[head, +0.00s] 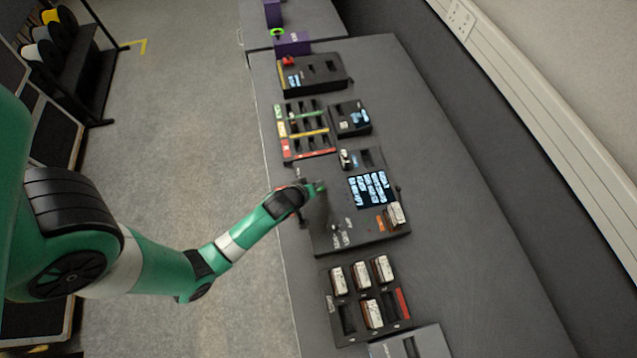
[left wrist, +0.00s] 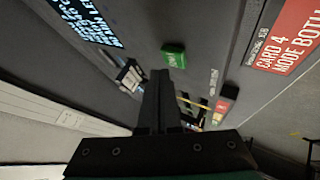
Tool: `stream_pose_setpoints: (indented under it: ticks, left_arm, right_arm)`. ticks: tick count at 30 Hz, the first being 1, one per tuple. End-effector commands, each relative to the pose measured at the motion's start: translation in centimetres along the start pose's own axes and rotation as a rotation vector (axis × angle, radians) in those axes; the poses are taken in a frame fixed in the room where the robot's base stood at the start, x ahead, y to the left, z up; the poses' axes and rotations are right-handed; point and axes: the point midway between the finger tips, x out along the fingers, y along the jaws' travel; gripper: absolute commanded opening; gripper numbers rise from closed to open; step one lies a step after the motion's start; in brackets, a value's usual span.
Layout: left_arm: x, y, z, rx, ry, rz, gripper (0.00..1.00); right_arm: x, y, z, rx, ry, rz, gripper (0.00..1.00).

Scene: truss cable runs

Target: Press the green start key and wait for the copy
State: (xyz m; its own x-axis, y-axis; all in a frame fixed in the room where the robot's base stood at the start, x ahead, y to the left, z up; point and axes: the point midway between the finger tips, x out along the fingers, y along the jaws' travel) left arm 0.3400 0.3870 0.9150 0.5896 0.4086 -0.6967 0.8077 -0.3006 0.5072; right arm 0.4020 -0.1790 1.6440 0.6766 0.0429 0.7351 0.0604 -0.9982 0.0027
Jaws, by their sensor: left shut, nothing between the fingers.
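The copier (head: 325,235) is a dark box on the bench with a lit text display (head: 370,189). The green start key (left wrist: 174,55) stands on the copier's dark panel, just beyond my fingertips in the left wrist view. My left gripper (left wrist: 160,75) is shut and empty, its fingers pointing at the panel close to the key; I cannot tell whether they touch it. In the head view the gripper (head: 308,190) is over the copier's left edge. White-labelled cards sit in the copier's top slot (head: 346,159) and lower right slot (head: 396,213). My right gripper is not in view.
A card rack (head: 345,320) holding several cards lies below the copier. A tray with coloured strips (head: 305,130), a small display unit (head: 350,118) and a dark box with a red part (head: 312,74) lie above it. The bench's right side is clear.

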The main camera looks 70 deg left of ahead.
Motion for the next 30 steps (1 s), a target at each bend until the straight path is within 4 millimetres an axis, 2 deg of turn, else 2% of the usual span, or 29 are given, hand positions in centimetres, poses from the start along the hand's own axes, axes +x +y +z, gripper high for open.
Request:
stream_pose_setpoints:
  ticks: [30]
  left_arm:
    - [0.89,-0.64,0.64,0.000,0.000,0.000,0.00]
  right_arm:
    - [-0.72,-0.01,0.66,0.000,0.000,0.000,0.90]
